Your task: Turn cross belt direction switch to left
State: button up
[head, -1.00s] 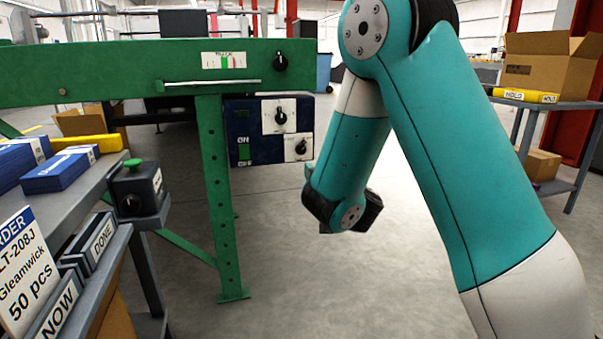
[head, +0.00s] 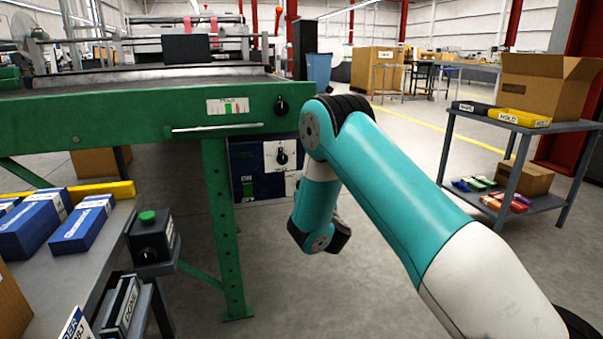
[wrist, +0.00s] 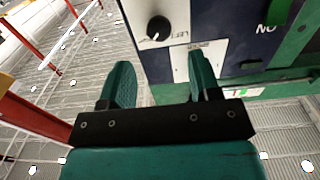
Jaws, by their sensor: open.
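A dark blue control panel (head: 262,178) hangs under the green machine beam. In the head view it bears a black rotary knob (head: 282,157) on a white plate; my arm hides its right side. In the wrist view a black knob (wrist: 158,28) on a white plate shows beyond my fingertips, its pointer toward the lower left. A second white plate (wrist: 197,45) is partly behind my right finger. The labels are too small to tell which is the cross belt switch. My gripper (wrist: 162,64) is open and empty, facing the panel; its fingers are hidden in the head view.
The green beam (head: 130,120) carries another black knob (head: 281,105) and a handle bar (head: 217,128). A green leg (head: 222,220) stands left of the panel. A button box (head: 152,238) sits by the left table. Floor right of the arm is open up to a grey cart (head: 510,200).

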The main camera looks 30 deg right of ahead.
jog(key=p+x, duration=0.7)
jog(key=p, duration=0.5)
jog(key=shift+w, duration=0.3)
jog(key=shift+d+f, duration=0.1)
jog(key=c, duration=0.9)
